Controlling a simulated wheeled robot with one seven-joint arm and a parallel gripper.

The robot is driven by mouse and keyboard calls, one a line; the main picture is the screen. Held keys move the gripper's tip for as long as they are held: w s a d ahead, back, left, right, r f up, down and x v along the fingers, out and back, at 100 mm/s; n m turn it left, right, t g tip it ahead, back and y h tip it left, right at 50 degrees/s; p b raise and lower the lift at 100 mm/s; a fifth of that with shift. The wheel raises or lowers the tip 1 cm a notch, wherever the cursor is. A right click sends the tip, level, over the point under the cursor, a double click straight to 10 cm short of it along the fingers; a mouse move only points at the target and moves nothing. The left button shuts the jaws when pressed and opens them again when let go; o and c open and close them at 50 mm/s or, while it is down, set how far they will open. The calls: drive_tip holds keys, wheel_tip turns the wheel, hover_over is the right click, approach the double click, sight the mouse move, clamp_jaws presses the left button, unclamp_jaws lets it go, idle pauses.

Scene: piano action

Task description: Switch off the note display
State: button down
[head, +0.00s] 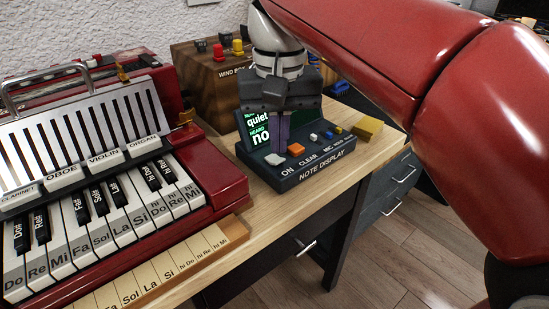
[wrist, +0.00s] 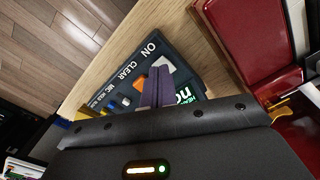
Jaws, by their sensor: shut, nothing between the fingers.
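My gripper (head: 281,147) is shut and empty, pointing down over the panel, and partly hides the screen. In the wrist view its purple fingers (wrist: 160,75) lie between the white button (wrist: 168,63) and the orange button (wrist: 140,83). I cannot tell whether they touch the panel.
A red keyboard instrument (head: 226,178) with labelled keys stands at the left. A wooden wind box (head: 202,75) with coloured knobs is behind.

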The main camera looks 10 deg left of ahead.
sight(278, 160)
drive_tip(key=shift+f+b, duration=0.65)
drive_tip(key=shift+f, duration=0.35)
idle(0.7)
drive_tip(key=shift+r, duration=0.15)
wheel_tip(278, 160, up, 4)
drive_tip(key=p, duration=0.5)
drive_tip(key=shift+r, duration=1.4)
drive_tip(key=s+d+f+m+t, duration=0.2)
drive_tip(key=s+d+f, duration=0.2)
drive_tip(key=d+f, duration=0.4)
drive_tip(key=s+d+f+m+t, duration=0.2)
drive_tip(key=s+d+f, duration=0.3)
drive_tip(key=d+f, duration=0.4)
drive_tip(key=d+t, duration=0.1)
drive_tip(key=d, duration=0.4)
drive_tip(key=shift+d+f+t, duration=0.2)
drive_tip(key=shift+d+t, duration=0.05)
drive_tip(key=shift+t, duration=0.05)
